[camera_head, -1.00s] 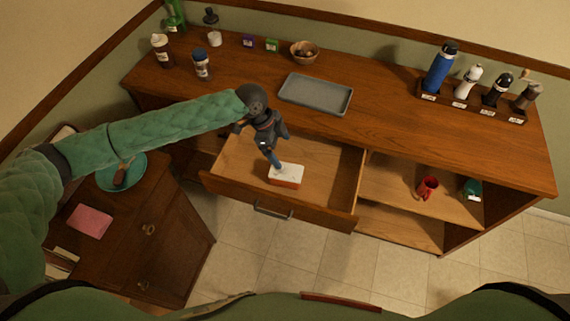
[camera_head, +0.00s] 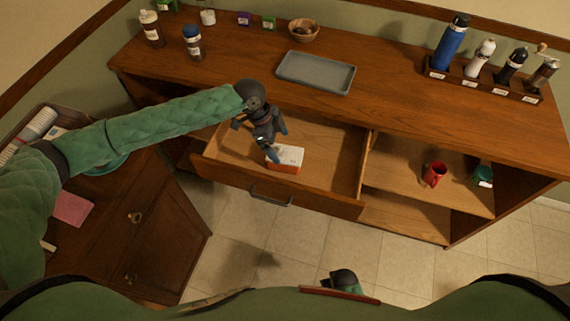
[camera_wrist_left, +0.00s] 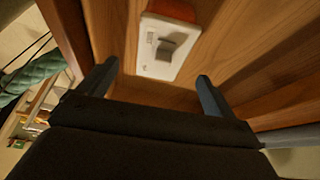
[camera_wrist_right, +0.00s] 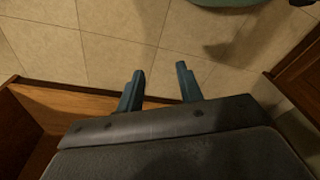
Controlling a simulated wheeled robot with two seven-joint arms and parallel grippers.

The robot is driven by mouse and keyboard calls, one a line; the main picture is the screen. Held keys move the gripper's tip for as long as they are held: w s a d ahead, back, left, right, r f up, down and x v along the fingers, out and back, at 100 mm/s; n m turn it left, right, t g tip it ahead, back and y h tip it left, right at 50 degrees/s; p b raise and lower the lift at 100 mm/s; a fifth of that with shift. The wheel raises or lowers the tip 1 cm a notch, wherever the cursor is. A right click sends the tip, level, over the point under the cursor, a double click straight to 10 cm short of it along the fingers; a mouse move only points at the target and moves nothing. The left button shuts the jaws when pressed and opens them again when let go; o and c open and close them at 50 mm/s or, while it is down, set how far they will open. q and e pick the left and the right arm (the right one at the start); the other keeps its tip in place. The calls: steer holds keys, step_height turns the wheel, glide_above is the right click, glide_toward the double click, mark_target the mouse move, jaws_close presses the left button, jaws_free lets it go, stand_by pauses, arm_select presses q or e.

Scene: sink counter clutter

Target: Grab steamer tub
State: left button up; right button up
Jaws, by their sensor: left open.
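The steamer tub appears to be the small white-topped box with orange-red sides (camera_head: 287,158), lying in the open drawer (camera_head: 325,180). In the left wrist view the tub (camera_wrist_left: 165,50) shows its white face with a grey raised part, just beyond and between the fingertips. My left gripper (camera_head: 277,143) is open over the drawer, its fingers close above the tub's back left side; I cannot tell whether they touch it. It also shows in the left wrist view (camera_wrist_left: 156,72), empty. My right gripper (camera_wrist_right: 160,69) is open and empty over the floor.
The drawer's front panel and handle (camera_head: 271,196) stick out from the counter. A grey tray (camera_head: 315,73), a wooden bowl (camera_head: 303,30) and a bottle rack (camera_head: 485,87) stand on top. A red mug (camera_head: 434,174) is on the shelf at right. A low cabinet (camera_head: 150,220) stands at left.

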mark_target(281, 148)
arm_select(q)
steer(key=shift+f, duration=0.4)
steer(key=shift+p+x, duration=0.4)
steer(key=shift+x, duration=0.6)
steer(key=shift+d+f+p, duration=0.15)
steer(key=shift+f+p, duration=0.15)
steer(key=shift+f, duration=0.2)
steer(key=shift+a+p+x, duration=0.2)
steer(key=shift+p+x, duration=0.35)
steer(key=shift+x, duration=0.6)
steer(key=shift+a+p+x, duration=0.2)
steer(key=shift+p+x, duration=0.35)
steer(key=shift+x, duration=0.6)
arm_select(e)
step_height(281, 148, down, 7)
steer(key=s+d, duration=0.1)
steer(key=d, duration=0.1)
steer(key=shift+s+d+t, duration=0.15)
steer(key=shift+s+t, duration=0.15)
arm_select(q)
steer(key=shift+w+f, duration=0.15)
steer(key=c, duration=1.2)
arm_select(e)
steer(key=shift+w+r, duration=0.1)
